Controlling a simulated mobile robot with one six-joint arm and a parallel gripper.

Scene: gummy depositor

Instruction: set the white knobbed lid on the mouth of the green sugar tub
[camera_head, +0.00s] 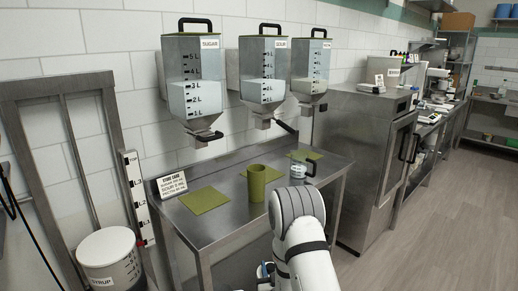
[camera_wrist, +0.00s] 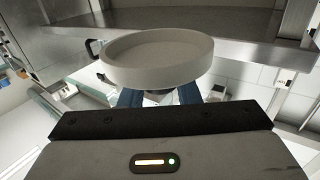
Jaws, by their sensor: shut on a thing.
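The white lid (camera_wrist: 158,62) fills the upper middle of the wrist view as a round, shallow disc with a raised rim. My gripper (camera_wrist: 158,97) is shut on it from below in that picture, its blue fingers meeting under the disc. The knob is mostly hidden between the fingers. The green tub (camera_head: 258,185) stands upright on the steel table in the head view, with its mouth open and nothing on it. In the head view my white arm is at the lower right of the tub and hides most of my gripper; the lid cannot be made out there.
The steel table (camera_head: 228,222) has a green mat (camera_head: 205,200) at left and a dark-handled cup (camera_head: 300,168) near another green mat at right. A small sign (camera_head: 172,185) stands at the left corner. Several hoppers hang above, including the sugar hopper (camera_head: 193,95). A syrup bucket (camera_head: 108,260) is lower left.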

